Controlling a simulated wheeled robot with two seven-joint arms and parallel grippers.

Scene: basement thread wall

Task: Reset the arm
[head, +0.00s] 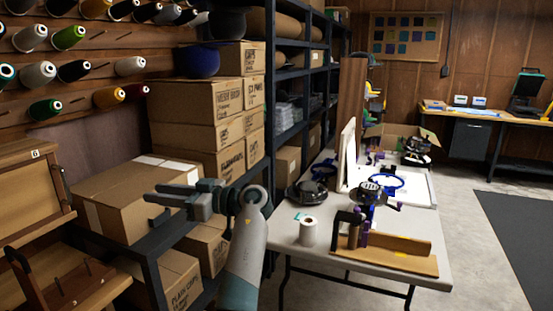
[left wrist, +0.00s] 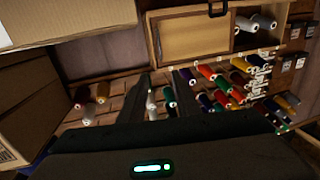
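My left arm comes up from the bottom of the head view, and its left gripper (head: 154,194) points left in front of the cardboard boxes. Its two fingers look apart, with nothing held between them. In the left wrist view the dark fingers of the left gripper (left wrist: 160,76) stand apart, with thread spools showing beyond the gap. My right gripper is not in view.
A large cardboard box (head: 124,200) sits behind and below the left gripper, on a dark shelf (head: 165,244). Thread spools (head: 68,37) hang on the left wall. A cluttered white table (head: 287,232) stands at right. Open floor (head: 470,240) lies beyond it.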

